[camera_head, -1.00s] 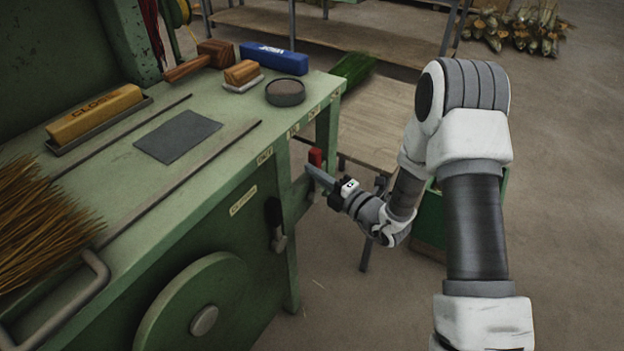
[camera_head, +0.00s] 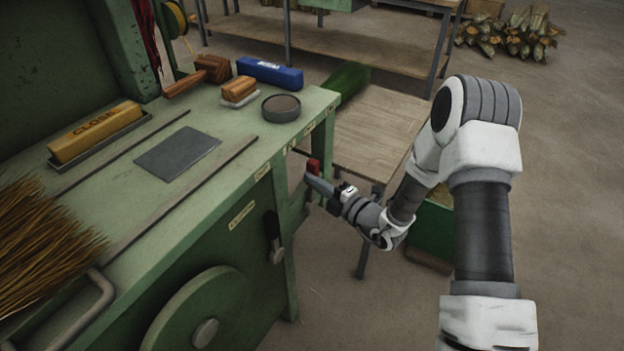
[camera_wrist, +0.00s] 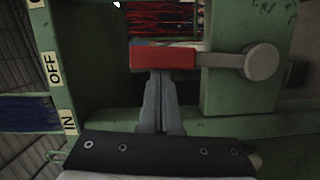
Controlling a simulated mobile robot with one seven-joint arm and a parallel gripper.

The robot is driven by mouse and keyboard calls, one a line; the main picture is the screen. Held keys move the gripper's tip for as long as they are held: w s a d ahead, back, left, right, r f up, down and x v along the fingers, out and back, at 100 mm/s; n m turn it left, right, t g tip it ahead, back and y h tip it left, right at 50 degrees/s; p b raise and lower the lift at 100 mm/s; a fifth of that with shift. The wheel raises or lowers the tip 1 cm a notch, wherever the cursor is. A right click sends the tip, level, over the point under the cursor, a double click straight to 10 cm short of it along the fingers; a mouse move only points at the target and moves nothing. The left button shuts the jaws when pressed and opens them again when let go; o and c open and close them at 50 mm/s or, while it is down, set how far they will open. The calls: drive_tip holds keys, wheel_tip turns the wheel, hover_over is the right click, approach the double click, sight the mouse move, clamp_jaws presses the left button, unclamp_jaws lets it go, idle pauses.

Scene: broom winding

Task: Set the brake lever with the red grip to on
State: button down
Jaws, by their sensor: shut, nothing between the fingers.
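The brake lever has a red grip (camera_head: 313,166) and sits at the right end of the green machine's front. In the wrist view the red grip (camera_wrist: 163,58) lies level, and a grey arm joins it to a round pivot (camera_wrist: 262,62) on its right. My gripper (camera_head: 319,184) is at the grip from the front right. In the wrist view its fingers (camera_wrist: 160,78) are shut together, with nothing between them. The tips are at the grip's lower edge; they look in contact, but I cannot be sure. An OFF label (camera_wrist: 52,68) and an IN label (camera_wrist: 69,122) show at left.
A second lever with a black grip (camera_head: 271,226) and a handwheel (camera_head: 195,310) are on the machine front. The bench top (camera_head: 215,120) holds a blue block (camera_head: 270,73), a round dish (camera_head: 281,107) and brushes. A wooden table (camera_head: 375,130) stands behind my arm.

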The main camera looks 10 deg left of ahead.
drive_tip(key=w+p, duration=0.1)
drive_tip(key=w+d+m+p, duration=0.1)
drive_tip(key=shift+r+m+p, duration=0.3)
drive_tip(key=shift+r+p, duration=0.05)
drive_tip(key=shift+p, duration=0.05)
drive_tip(key=shift+w+d+f+m+g+h+p, duration=0.15)
drive_tip(key=shift+w+d+f+m+p, duration=0.15)
drive_tip(key=shift+w+m+p, duration=0.3)
drive_tip(key=shift+w+d+f+m+g+h+p, duration=0.1)
drive_tip(key=shift+w+d+f+m+p, duration=0.25)
drive_tip(key=shift+w, duration=0.4)
drive_tip(key=shift+w+d+f+m+g+h+p, duration=0.1)
drive_tip(key=shift+w+d+m+g+p, duration=0.1)
drive_tip(key=shift+w+m+p, duration=0.3)
drive_tip(key=shift+w, duration=0.2)
drive_tip(key=shift+r, duration=0.1)
